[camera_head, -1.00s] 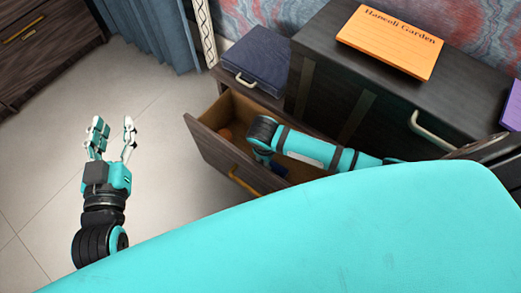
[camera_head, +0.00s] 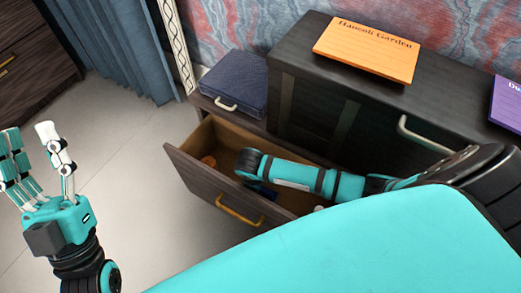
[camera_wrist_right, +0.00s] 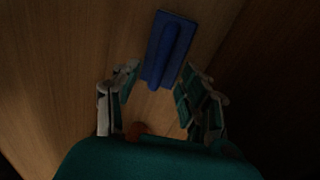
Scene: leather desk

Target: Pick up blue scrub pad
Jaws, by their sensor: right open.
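The blue scrub pad (camera_wrist_right: 168,48) lies on the wooden drawer floor in the right wrist view, a flat rectangle with a raised handle. In the head view a small blue part (camera_head: 262,190) shows beside my right arm, likely the same pad. My right gripper (camera_wrist_right: 160,90) is open, its fingers either side of the pad's near end; I cannot tell whether they touch it. In the head view my right arm reaches into the open drawer (camera_head: 205,172) and its fingers are hidden. My left gripper (camera_head: 38,150) is open and empty over the floor at left.
An orange-brown round thing (camera_head: 209,161) lies in the drawer's far left corner, and a reddish thing (camera_wrist_right: 137,130) shows between my right fingers. A dark blue box (camera_head: 235,82) sits above the drawer. An orange book (camera_head: 367,50) and a purple book (camera_head: 507,103) lie on the cabinet.

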